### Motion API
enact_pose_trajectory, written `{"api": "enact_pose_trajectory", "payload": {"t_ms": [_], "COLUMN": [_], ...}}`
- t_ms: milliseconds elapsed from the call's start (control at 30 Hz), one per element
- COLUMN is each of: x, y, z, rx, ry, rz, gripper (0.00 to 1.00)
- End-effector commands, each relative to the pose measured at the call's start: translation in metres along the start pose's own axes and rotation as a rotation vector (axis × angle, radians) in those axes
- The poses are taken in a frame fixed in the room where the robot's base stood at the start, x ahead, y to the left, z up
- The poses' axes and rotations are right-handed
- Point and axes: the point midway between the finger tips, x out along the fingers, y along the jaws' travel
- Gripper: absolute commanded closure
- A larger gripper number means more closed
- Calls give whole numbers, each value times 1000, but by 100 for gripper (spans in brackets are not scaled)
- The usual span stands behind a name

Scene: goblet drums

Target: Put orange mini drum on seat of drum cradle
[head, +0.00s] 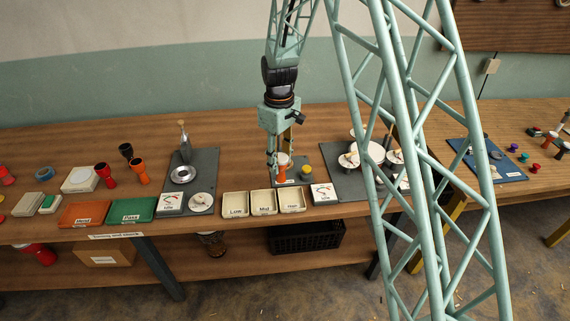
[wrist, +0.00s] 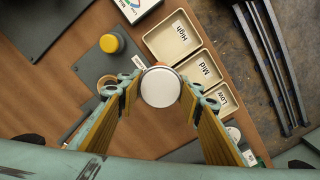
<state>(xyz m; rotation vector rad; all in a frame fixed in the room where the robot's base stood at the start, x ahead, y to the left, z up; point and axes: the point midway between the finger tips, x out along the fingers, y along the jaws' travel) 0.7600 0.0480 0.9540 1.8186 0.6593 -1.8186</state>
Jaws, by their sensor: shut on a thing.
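My gripper (head: 282,163) is shut on the orange mini drum (head: 282,169). In the head view its white head faces up and its orange body shows below. The likely drum cradle is a small grey base (head: 313,177) with a yellow button (head: 305,172), just right of the drum. It also shows in the wrist view (wrist: 92,68), left of the drum. Its seat is not clear, partly hidden by my finger. I cannot tell whether the drum touches anything below.
Open trays marked Low (head: 235,205), Mid (head: 263,203) and High (head: 292,201) stand at the front edge. A gauge box (head: 324,194) is right of them. A grey plate with a metal ring (head: 183,174) stands left. Red, orange and black goblet drums stand farther left.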

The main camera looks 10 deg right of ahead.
Motion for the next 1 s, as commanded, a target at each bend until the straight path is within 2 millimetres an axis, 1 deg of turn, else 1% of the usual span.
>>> {"api": "enact_pose_trajectory", "payload": {"t_ms": [33, 600, 1000], "x": [-2, -3, -4], "y": [-2, -21, -36], "z": [-6, -57, -89], "rx": [-52, -679, -1084], "ry": [0, 0, 0], "rz": [0, 0, 0], "gripper": [78, 78, 78]}}
